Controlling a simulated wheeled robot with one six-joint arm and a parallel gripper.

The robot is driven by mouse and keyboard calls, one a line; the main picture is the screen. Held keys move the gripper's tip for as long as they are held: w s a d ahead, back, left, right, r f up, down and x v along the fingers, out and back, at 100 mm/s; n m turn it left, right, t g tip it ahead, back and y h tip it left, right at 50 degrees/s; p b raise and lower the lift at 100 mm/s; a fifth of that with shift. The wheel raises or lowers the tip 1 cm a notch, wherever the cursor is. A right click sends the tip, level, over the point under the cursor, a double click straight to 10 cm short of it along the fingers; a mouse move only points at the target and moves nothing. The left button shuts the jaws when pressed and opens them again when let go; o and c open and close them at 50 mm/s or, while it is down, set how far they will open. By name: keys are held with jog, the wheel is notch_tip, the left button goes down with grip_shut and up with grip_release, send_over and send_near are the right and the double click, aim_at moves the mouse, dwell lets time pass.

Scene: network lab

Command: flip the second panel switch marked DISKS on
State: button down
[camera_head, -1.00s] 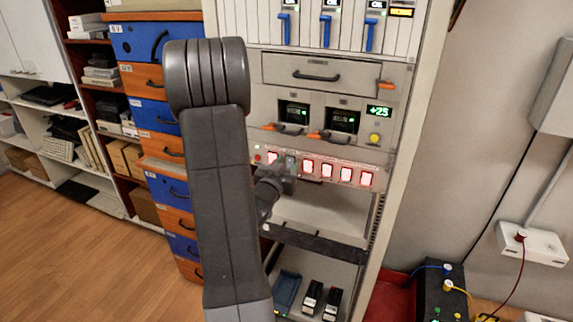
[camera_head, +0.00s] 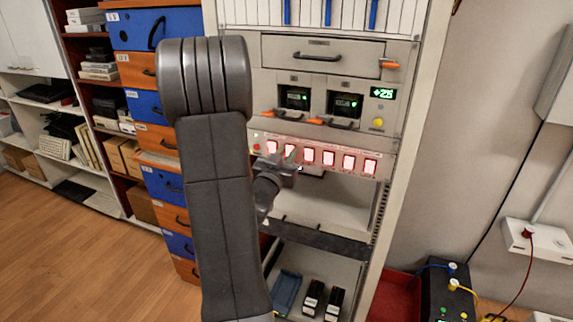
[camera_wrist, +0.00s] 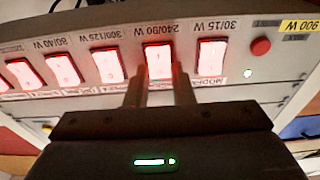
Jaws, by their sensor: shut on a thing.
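A cream panel with a row of red-lit rocker switches crosses the rack in the head view. The second panel switch (camera_head: 290,150) from the left glows red there; in the upside-down wrist view it is the second from the right (camera_wrist: 159,62), beside the print "240/90 W". My gripper (camera_wrist: 160,88) is at this switch, its two fingers one on each side of its near edge, shut on it. In the head view my gripper (camera_head: 284,166) is small and partly behind my arm. The DISKS marking cannot be read.
The neighbouring switches (camera_head: 272,147) (camera_head: 309,155) stand close on either side and also glow red. A round red button (camera_wrist: 260,47) is at the row's end. Above are two display modules (camera_head: 343,104) with orange-tipped handles; below is an open shelf bay.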

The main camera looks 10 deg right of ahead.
jog(key=b, duration=0.3)
jog(key=shift+f+t+h, duration=0.3)
jog(key=shift+f+t, duration=0.05)
jog(key=shift+t, duration=0.05)
jog(key=shift+r+b, duration=0.2)
jog(key=shift+b, duration=0.3)
jog(key=c, duration=1.2)
grip_release()
jog(key=shift+c, duration=0.2)
jog(key=shift+s+a, duration=0.1)
jog(key=b+v, duration=0.2)
jog(key=v, duration=1.1)
jog(key=shift+s+f, duration=0.25)
jog(key=shift+f, duration=0.1)
jog(key=shift+w, duration=0.1)
